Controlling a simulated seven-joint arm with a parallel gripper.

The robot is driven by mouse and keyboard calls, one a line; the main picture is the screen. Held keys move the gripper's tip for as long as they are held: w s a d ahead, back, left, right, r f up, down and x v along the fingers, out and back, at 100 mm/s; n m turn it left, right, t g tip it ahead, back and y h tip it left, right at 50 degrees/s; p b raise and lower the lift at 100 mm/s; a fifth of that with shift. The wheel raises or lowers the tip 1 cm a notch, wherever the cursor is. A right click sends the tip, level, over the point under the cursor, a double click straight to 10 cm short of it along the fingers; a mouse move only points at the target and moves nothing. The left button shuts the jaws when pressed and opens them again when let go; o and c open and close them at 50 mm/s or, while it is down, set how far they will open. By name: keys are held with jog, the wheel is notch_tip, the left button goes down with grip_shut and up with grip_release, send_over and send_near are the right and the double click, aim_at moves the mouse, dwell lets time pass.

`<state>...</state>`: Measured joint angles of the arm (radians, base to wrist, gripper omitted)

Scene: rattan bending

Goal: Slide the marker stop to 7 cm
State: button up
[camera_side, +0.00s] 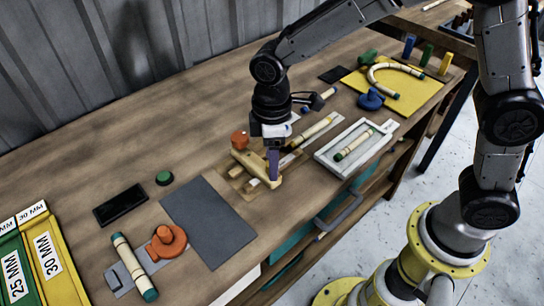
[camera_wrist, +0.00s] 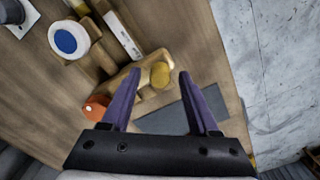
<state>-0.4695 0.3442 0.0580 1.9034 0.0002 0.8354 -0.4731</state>
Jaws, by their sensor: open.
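The marker stop, a light wooden block (camera_side: 262,172), sits across the measuring jig near the middle of the bench. An orange knob (camera_side: 239,140) stands at its far end; the knob also shows in the wrist view (camera_wrist: 95,107). My gripper (camera_side: 273,178) is down at the near end of the block. In the wrist view my gripper (camera_wrist: 162,76) is open, with the block's rounded yellowish end (camera_wrist: 160,75) between its purple fingers. I cannot tell whether the fingers touch it. A pale scale strip (camera_wrist: 123,37) runs away from the block; its marks are unreadable.
A rattan piece (camera_side: 318,131) lies along the jig. A white tray (camera_side: 325,157) with a rattan piece stands right of it. A grey mat (camera_side: 208,220) lies left of the block. A blue-topped round part (camera_wrist: 67,41) is beside the jig.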

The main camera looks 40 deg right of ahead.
jog(key=shift+r, duration=0.1)
notch_tip(320, 180, up, 14)
dwell(0.5)
jog(key=s+d+r+m+t, duration=0.1)
jog(key=s+d+r+m, duration=0.1)
jog(key=s+d+r, duration=0.3)
jog(key=s+d+r+m+t, duration=0.2)
jog(key=d, duration=0.5)
jog(key=s+d+f+m+t, duration=0.1)
jog(key=s+d+f+m, duration=0.2)
jog(key=s, duration=0.3)
jog(key=s+d+f+m+t, duration=0.1)
jog(key=s+d+f+m, duration=0.2)
jog(key=s+f, duration=0.2)
jog(key=shift+s+m+t, duration=0.3)
jog(key=shift+s+m, duration=0.1)
jog(key=shift+s, duration=0.05)
jog(key=shift+r, duration=0.1)
